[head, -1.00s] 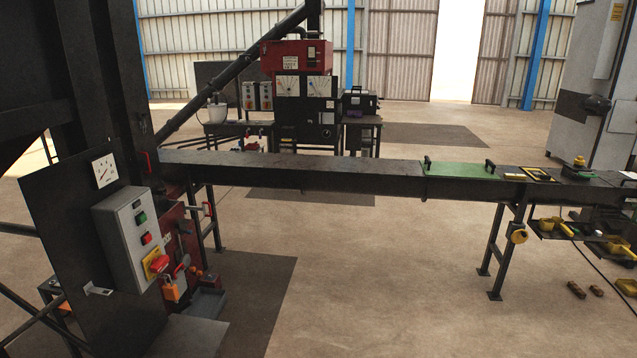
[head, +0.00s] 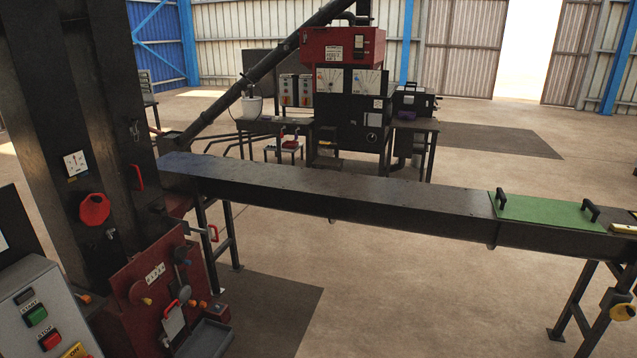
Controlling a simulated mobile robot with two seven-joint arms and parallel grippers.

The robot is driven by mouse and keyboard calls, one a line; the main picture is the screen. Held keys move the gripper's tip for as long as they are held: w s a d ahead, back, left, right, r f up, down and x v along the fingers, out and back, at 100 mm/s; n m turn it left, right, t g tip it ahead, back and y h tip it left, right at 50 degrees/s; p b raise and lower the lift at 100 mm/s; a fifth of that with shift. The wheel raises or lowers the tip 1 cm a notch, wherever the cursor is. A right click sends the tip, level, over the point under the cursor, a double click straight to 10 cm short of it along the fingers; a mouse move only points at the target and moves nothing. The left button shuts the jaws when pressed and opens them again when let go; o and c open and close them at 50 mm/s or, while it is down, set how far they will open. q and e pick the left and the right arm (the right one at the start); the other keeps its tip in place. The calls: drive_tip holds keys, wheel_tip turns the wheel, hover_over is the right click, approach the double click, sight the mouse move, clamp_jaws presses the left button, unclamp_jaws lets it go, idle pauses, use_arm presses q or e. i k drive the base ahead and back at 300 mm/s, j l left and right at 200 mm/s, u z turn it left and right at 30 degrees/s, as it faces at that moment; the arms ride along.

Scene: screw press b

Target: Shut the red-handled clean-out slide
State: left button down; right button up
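The red machine housing (head: 150,285) stands at the lower left, at the foot of a dark column. A pale plate (head: 173,322) with a red loop handle (head: 170,304) is on its front, tilted, above a grey tray (head: 206,338); it looks like the clean-out slide, but how far it stands open I cannot tell. Another red handle (head: 213,233) sticks out at the housing's right side, and a red handle (head: 137,178) is on the column. Neither of my grippers is in view.
A grey control box (head: 40,315) with green and red buttons is at the lower left. A long dark trough (head: 350,198) with a green lid (head: 545,211) runs right from the column. The floor in front of the trough is clear. A red-topped machine (head: 341,45) stands behind.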

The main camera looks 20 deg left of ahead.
sight(173, 321)
drive_tip(key=i+u, duration=0.2)
drive_tip(key=i, duration=0.6)
drive_tip(key=i+l+u, duration=0.25)
drive_tip(key=i, duration=0.6)
drive_tip(key=i+j+z, duration=0.1)
drive_tip(key=i, duration=0.3)
drive_tip(key=i+j+z, duration=0.15)
drive_tip(key=i, duration=0.2)
drive_tip(key=i+j+z, duration=0.1)
drive_tip(key=i, duration=0.3)
drive_tip(key=j+z, duration=0.1)
drive_tip(key=z, duration=9.05)
drive_tip(key=i+z, duration=0.4)
drive_tip(key=i+j+z, duration=0.15)
drive_tip(key=z, duration=0.25)
drive_tip(key=i+j+z, duration=0.25)
drive_tip(key=z, duration=0.15)
drive_tip(key=i, duration=0.1)
